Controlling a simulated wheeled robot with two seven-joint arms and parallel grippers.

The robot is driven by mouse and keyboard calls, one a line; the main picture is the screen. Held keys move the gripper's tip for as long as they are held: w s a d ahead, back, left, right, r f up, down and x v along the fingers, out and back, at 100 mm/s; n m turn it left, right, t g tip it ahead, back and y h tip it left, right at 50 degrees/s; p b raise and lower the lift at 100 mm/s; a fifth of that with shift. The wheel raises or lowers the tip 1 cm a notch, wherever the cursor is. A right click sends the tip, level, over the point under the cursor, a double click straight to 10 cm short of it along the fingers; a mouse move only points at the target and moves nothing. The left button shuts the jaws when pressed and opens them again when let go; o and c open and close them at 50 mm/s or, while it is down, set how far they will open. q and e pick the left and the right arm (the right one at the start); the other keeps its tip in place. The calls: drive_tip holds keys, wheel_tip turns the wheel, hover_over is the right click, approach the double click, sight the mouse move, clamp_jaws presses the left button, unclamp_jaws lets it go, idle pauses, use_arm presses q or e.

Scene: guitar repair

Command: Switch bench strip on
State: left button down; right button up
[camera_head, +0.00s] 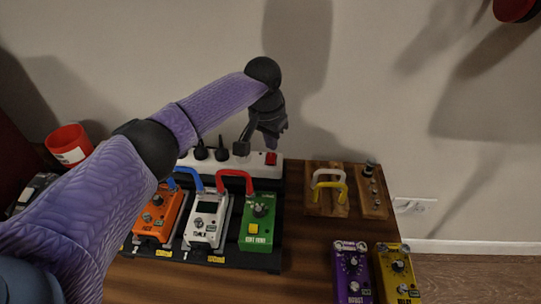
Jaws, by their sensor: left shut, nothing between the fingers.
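The bench strip (217,158) is a white power strip at the back of the table, against the wall. Several black plugs stand in it. A red switch (271,158) sits at its right end. My left gripper (273,143) is shut and empty, pointing down just above the strip's right end, close to the red switch. I cannot tell whether it touches the switch. My left arm hides the strip's left part. My right gripper is not in view.
A pedalboard carries orange (158,215), white (206,220) and green (259,221) pedals in front of the strip. Purple (351,272) and yellow (397,274) pedals stand at front right. A wooden holder (326,207) with patch cables is right. A red cup (69,144) stands left.

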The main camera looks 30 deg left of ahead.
sight(271, 155)
use_arm(q)
drive_tip(key=shift+f, duration=0.4)
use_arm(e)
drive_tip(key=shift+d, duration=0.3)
use_arm(q)
drive_tip(key=shift+f, duration=0.25)
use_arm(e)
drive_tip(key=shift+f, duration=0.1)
use_arm(q)
drive_tip(key=shift+f, duration=0.2)
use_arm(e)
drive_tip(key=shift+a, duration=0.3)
use_arm(q)
drive_tip(key=shift+f, duration=0.25)
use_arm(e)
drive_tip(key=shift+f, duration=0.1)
use_arm(q)
wheel_tip(271, 155, up, 7)
drive_tip(key=p, duration=0.5)
drive_tip(key=shift+r+p, duration=0.15)
drive_tip(key=shift+p, duration=0.2)
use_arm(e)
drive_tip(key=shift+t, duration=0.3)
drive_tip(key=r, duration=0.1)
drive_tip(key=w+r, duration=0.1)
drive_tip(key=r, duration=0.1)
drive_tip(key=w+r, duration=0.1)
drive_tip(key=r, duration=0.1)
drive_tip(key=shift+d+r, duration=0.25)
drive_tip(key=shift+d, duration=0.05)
